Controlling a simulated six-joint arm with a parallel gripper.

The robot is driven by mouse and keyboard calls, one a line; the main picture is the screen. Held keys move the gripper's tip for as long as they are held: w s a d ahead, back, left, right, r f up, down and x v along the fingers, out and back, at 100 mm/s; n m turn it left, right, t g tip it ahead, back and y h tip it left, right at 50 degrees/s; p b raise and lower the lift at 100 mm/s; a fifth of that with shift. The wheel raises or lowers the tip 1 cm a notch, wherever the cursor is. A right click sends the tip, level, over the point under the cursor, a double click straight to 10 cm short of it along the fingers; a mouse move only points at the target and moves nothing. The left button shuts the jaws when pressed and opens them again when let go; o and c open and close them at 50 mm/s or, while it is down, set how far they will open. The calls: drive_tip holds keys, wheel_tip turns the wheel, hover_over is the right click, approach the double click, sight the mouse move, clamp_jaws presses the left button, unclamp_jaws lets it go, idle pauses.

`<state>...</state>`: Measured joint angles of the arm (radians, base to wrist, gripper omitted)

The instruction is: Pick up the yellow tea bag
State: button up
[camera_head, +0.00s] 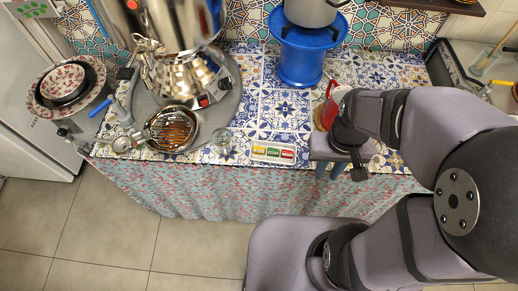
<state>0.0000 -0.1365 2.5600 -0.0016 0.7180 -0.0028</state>
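The yellow tea bag (259,150) lies at the left end of a small pale tray (273,159) near the counter's front edge. A green tea bag (273,153) and a red tea bag (287,154) lie to its right in the same tray. My gripper (329,172) is to the right of the tray, at the counter's front edge, and apart from the tea bags. Its fingers point down and show only small and partly hidden under the gripper body, so their opening is unclear. I see nothing held in it.
A clear glass (222,137) stands left of the tray. A metal bowl with brown contents (172,128) and a shiny samovar (187,75) are farther left. A red item (330,104) is behind my gripper. The tiled counter (284,107) behind the tray is clear.

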drive_tip(key=m+y+b, duration=0.5)
drive_tip(key=m+y, duration=0.8)
drive_tip(key=m, duration=0.5)
approach(259, 150)
drive_tip(key=shift+s+a+t, duration=0.3)
drive_tip(key=shift+s+a, duration=0.05)
drive_tip(key=shift+w+d+f+m+t+y, duration=0.15)
drive_tip(key=shift+w+m+t+y, duration=0.15)
drive_tip(key=shift+w+m, duration=0.2)
drive_tip(key=shift+s+p+x, duration=0.1)
drive_tip(key=shift+p+x, duration=0.5)
drive_tip(key=shift+x, duration=0.9)
drive_tip(key=shift+s+p+x, duration=0.15)
drive_tip(key=shift+p+x, duration=0.45)
drive_tip(key=shift+x, duration=1.6)
drive_tip(key=shift+f, duration=0.15)
